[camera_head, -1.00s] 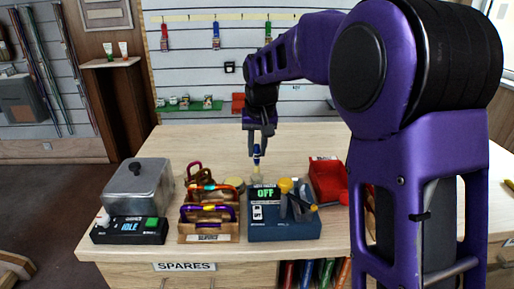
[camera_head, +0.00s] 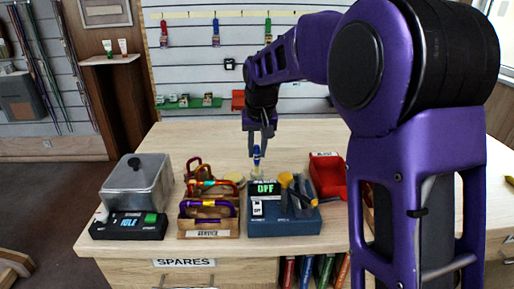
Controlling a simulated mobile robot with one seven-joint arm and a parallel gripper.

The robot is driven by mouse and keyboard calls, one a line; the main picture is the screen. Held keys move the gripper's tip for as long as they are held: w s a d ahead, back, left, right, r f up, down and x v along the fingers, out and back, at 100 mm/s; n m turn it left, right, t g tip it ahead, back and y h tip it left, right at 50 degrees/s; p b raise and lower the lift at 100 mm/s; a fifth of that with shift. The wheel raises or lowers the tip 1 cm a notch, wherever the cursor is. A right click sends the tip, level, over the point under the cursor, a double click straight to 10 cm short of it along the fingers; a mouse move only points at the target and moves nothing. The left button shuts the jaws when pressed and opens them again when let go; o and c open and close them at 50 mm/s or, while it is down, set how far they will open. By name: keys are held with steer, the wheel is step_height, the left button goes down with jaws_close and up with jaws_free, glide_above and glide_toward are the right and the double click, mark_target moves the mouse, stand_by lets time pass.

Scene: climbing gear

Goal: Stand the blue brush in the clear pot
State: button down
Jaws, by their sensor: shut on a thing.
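My gripper (camera_head: 260,137) points down over the back middle of the bench. It is shut on the upper end of the blue brush (camera_head: 257,152), which hangs upright below the fingers. The brush's lower end meets a small pale, see-through shape that seems to be the clear pot (camera_head: 257,172), just behind the blue box. The box partly hides this spot. I cannot tell whether the brush tip is inside the pot or in front of it, nor whether it touches the bottom.
The blue box (camera_head: 284,226) with an OFF display and yellow-topped tool stands in front. To its left are a wooden tray (camera_head: 208,229) of coloured carabiners, a metal tank (camera_head: 137,186) and a black IDLE unit (camera_head: 128,226). A red bin (camera_head: 328,178) is right. The bench behind is clear.

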steer(key=shift+f+b, duration=0.45)
steer(key=shift+f, duration=0.35)
steer(key=shift+f, duration=0.4)
steer(key=shift+f, duration=0.1)
steer(key=c, duration=0.7)
jaws_free()
steer(key=shift+o, duration=0.2)
steer(key=p+v, duration=0.2)
steer(key=v, duration=1.5)
steer(key=shift+r, duration=0.25)
